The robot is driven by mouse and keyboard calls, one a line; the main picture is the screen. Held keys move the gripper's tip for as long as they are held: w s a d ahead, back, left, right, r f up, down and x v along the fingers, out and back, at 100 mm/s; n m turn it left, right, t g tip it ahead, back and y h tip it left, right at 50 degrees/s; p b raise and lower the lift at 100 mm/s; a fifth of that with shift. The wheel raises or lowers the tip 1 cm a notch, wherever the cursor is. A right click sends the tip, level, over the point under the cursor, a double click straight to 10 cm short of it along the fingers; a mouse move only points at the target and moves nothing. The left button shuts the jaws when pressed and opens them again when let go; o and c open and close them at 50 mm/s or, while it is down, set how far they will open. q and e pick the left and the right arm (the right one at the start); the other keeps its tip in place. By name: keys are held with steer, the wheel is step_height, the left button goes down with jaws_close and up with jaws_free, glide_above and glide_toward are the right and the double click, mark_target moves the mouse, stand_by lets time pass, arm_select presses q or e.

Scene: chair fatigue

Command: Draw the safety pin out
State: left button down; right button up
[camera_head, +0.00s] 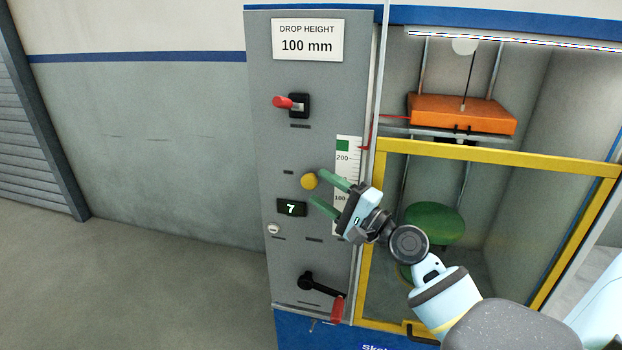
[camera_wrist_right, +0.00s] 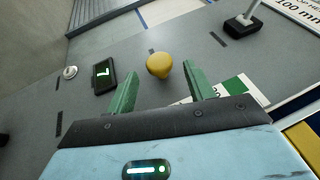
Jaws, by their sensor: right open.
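A round yellow knob (camera_head: 309,181) sticks out of the grey control panel, left of the height scale; it looks like the head of the safety pin. No pin shaft shows clearly. My right gripper (camera_head: 317,186) is open in front of the panel, its green fingers pointing at the knob. In the right wrist view the yellow knob (camera_wrist_right: 159,66) shows between the tips of the two open fingers (camera_wrist_right: 161,72), with a gap on each side. I cannot tell how deep it is between them. My left gripper is not in view.
A red-handled lever (camera_head: 290,103) is above the knob, a counter reading 7 (camera_head: 291,208) below left. A black crank (camera_head: 318,285) with a red grip is lower down. Right are the yellow frame (camera_head: 480,151), the raised orange weight (camera_head: 462,113) and a green seat (camera_head: 436,222).

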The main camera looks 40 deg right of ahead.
mark_target(310, 188)
steer(key=shift+p+x, duration=0.35)
steer(key=shift+x, duration=1.85)
steer(key=shift+a, duration=0.1)
jaws_close()
